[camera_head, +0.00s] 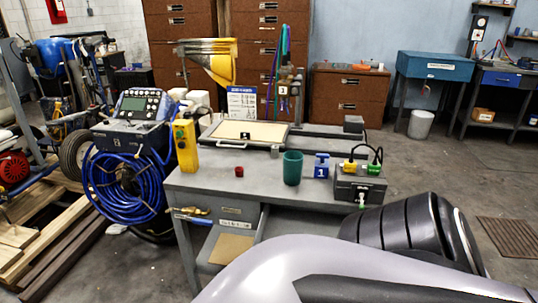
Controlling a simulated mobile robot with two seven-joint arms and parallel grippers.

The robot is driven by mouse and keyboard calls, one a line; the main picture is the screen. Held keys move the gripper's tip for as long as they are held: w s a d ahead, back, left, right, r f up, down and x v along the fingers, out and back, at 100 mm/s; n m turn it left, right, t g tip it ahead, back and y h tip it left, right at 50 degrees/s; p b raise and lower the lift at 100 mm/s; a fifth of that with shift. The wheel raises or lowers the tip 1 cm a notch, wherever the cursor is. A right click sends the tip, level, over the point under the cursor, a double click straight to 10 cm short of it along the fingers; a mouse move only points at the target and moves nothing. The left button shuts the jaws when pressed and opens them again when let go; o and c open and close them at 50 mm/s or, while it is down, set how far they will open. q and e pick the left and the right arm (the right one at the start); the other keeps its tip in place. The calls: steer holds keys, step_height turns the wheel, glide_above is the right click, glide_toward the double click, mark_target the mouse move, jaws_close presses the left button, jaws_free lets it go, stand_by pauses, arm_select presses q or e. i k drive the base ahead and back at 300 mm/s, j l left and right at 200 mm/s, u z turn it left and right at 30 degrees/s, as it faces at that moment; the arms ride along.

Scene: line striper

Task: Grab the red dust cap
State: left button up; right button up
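The red dust cap (239,171) is a small red cylinder on the grey workbench (215,186), left of the dark green cup (292,167). It stands apart from the things around it and nothing hides it. No fingertips of either gripper show in the head view. A grey and black arm link of mine fills the bottom right and covers part of the bench's front.
A yellow box-shaped device (185,146) stands left of the cap. A blue block (321,166) marked 1 and a dark connector box (358,184) stand to the right. A framed panel (246,133) lies behind. An open drawer (230,247) juts from the front. The bench around the cap is clear.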

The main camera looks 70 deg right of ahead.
mark_target(239, 172)
steer(key=i+z, duration=0.15)
steer(key=z, duration=0.3)
steer(key=i+j+z, duration=0.1)
steer(key=z, duration=0.35)
steer(key=i+j+z, duration=0.15)
steer(key=z, duration=0.3)
steer(key=i+j+z, duration=0.2)
steer(key=z, duration=0.25)
steer(key=j+z, duration=0.25)
steer(key=z, duration=0.2)
steer(key=i+j+z, duration=0.1)
steer(key=j+z, duration=0.15)
steer(key=z, duration=0.2)
steer(key=j+z, duration=0.25)
steer(key=z, duration=0.2)
